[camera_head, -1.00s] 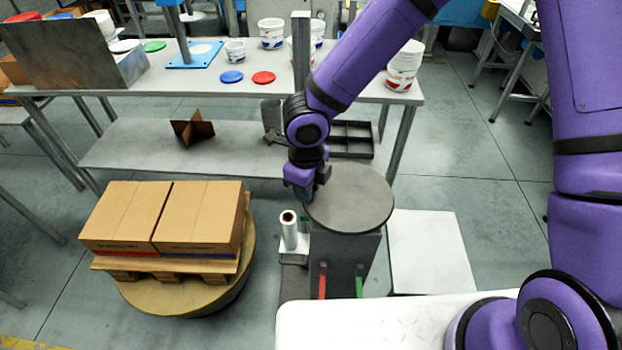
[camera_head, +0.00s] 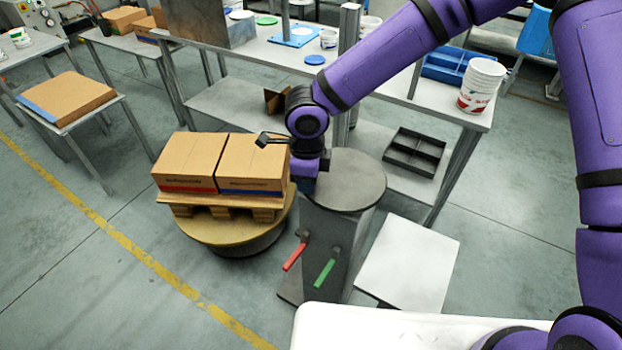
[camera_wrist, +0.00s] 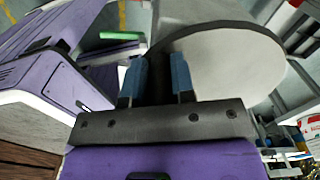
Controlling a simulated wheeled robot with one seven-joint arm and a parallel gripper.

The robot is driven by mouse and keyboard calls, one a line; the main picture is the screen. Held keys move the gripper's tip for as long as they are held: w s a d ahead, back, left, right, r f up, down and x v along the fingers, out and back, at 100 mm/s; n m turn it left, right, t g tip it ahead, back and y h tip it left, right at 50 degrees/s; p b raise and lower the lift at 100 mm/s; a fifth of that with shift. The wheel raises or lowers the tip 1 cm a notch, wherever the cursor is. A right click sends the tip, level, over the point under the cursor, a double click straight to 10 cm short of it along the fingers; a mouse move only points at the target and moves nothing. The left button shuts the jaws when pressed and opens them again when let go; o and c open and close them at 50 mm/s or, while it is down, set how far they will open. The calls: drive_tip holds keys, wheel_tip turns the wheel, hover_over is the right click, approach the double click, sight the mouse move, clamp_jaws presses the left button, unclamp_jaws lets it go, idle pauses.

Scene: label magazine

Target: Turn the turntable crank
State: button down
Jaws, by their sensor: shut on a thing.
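The crank is a round grey disc (camera_head: 346,181) on top of a grey pedestal (camera_head: 323,232). My gripper (camera_head: 307,192) reaches down at the disc's left edge in the head view. In the wrist view its two blue fingers (camera_wrist: 157,74) point at the disc (camera_wrist: 228,58) and straddle a dark part beside its rim. My gripper is shut on this part, which I take for the crank handle; its shape is mostly hidden. The turntable (camera_head: 231,232) stands left of the pedestal and bears a wooden pallet (camera_head: 196,210) with two cardboard boxes (camera_head: 187,157) (camera_head: 247,160).
A red lever (camera_head: 295,256) and a green lever (camera_head: 324,273) stick out from the pedestal's front. A white plate (camera_head: 408,264) lies to its right. A long table (camera_head: 385,89) with a lower shelf stands behind. Floor is free at the left front.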

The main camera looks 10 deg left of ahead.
drive_tip(key=shift+s+d+n, duration=0.35)
drive_tip(key=shift+s+n, duration=0.1)
drive_tip(key=shift+n, duration=0.25)
drive_tip(key=shift+s+d+n, duration=0.3)
drive_tip(key=shift+s+n, duration=0.15)
drive_tip(key=shift+n, duration=0.25)
drive_tip(key=shift+d, duration=0.1)
drive_tip(key=c, duration=1)
unclamp_jaws()
drive_tip(key=shift+o, duration=0.2)
drive_tip(key=shift+r, duration=0.1)
wheel_tip(320, 180, up, 11)
drive_tip(key=shift+f, duration=0.2)
